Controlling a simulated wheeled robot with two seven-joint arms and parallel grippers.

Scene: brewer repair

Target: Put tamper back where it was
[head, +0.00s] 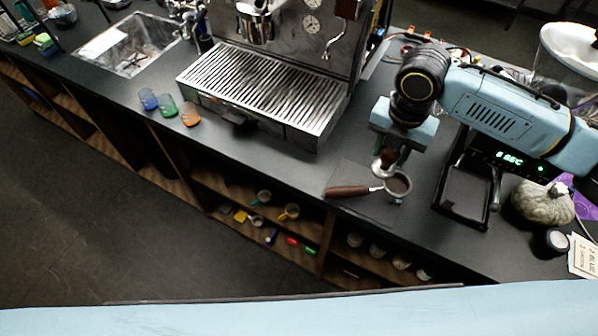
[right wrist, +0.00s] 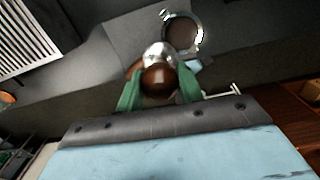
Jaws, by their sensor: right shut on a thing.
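The tamper, with a brown wooden handle and a metal base, is in my right gripper. Its handle (right wrist: 158,77) and silver base (right wrist: 160,54) show in the right wrist view; in the head view the tamper (head: 387,160) hangs below the gripper. My right gripper (head: 390,150) is shut on the handle, its green fingers (right wrist: 158,92) on either side. The portafilter (head: 398,184), full of dark coffee grounds, lies on the dark mat (head: 372,206) close beside the tamper base; it also shows in the right wrist view (right wrist: 182,34). My left gripper is out of view.
The espresso machine (head: 262,95) stands left of the gripper. A scale (head: 466,190) with a lit display, a grey pumpkin-shaped object (head: 543,203) and a small dark cylinder (head: 556,241) are to the right. Coloured cups (head: 167,107) stand at left.

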